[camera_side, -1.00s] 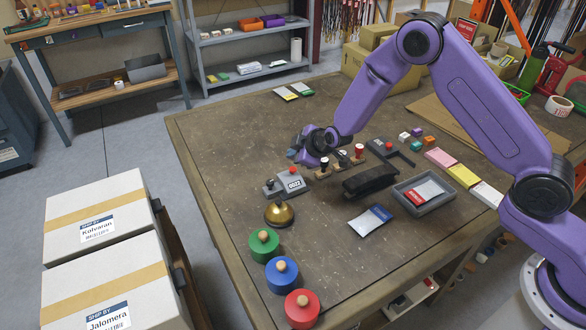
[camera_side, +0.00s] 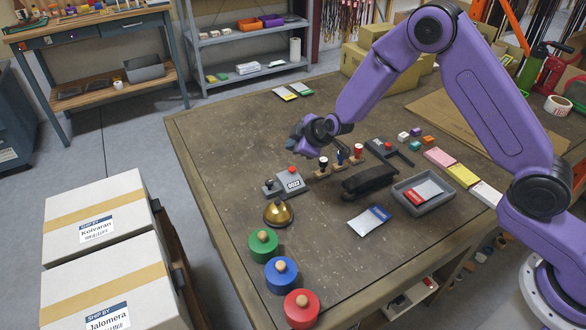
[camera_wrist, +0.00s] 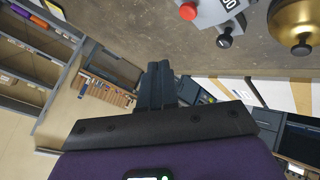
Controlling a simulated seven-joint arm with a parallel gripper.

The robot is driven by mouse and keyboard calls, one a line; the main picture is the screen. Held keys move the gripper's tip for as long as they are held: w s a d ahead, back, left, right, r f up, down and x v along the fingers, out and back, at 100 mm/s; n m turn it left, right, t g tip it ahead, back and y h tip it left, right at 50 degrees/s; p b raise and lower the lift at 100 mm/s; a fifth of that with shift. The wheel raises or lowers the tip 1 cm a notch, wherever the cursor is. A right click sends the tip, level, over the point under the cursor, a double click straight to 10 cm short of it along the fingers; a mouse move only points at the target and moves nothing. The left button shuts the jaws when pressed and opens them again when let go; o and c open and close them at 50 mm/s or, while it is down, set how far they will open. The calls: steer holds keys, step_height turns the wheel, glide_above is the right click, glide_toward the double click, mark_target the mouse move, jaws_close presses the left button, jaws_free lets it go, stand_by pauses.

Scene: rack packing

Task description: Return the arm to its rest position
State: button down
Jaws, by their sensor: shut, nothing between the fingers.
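My purple arm reaches in from the right in the side view, with my gripper (camera_side: 297,131) above the far left part of the work table (camera_side: 215,155). The gripper is held sideways, pointing left, clear of the things on the table. In the wrist view my gripper (camera_wrist: 158,72) shows two dark fingers together, shut and empty. The grey counter device (camera_side: 288,183) with a red button and a black knob sits below and to the left of it. Hand stamps (camera_side: 341,158) stand in a wooden holder just below it.
A brass bell (camera_side: 278,213) and green (camera_side: 263,243), blue (camera_side: 281,272) and red (camera_side: 301,304) knobbed discs line the left edge. A black long object (camera_side: 369,182) and grey tray (camera_side: 440,200) lie mid-table. Two cartons (camera_side: 125,203) stand left, off the table.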

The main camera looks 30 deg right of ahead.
steer(key=s+a+r+g+y, duration=0.1)
steer(key=s+a+r+g, duration=0.2)
steer(key=s, duration=0.7)
steer(key=s+r+g+y, duration=0.1)
steer(key=s+r+g, duration=0.1)
steer(key=s+r, duration=0.6)
steer(key=s+d+r+g+h, duration=0.1)
steer(key=s+d, duration=0.4)
steer(key=s, duration=0.4)
steer(key=s+d+r+g+h, duration=0.1)
steer(key=s+d, duration=0.4)
steer(key=s, duration=0.4)
steer(key=s+d+r+n+g+h, duration=0.1)
steer(key=s+d, duration=0.4)
steer(key=s, duration=0.4)
steer(key=shift+d+g, duration=0.35)
steer(key=shift+g, duration=0.05)
